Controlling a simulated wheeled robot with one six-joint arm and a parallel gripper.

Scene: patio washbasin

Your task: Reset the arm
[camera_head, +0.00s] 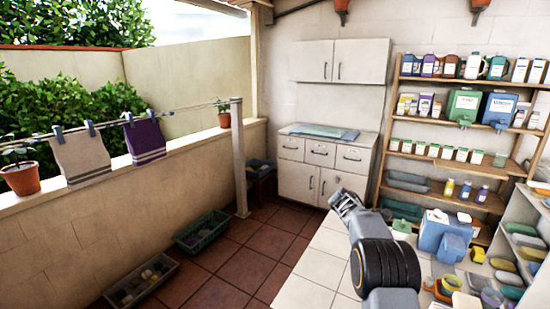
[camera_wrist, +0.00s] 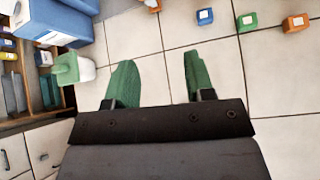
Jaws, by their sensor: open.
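My gripper (camera_head: 345,203) shows at the end of my arm in the head view, above the left part of a pale tiled counter (camera_head: 310,270). In the wrist view my gripper (camera_wrist: 158,82) has two green fingers set apart with a clear gap between them. The gripper is open and only pale tiles show between the fingers. In the head view the fingertips are small and hard to make out.
Blue containers (camera_head: 445,235) and small tubs stand on the counter right of my arm. A shelf rack (camera_head: 455,90) holds bottles behind. A white cabinet (camera_head: 325,165) stands at the back. Crates (camera_head: 203,228) lie on the red floor, left. Small coloured blocks (camera_wrist: 247,22) sit on the tiles.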

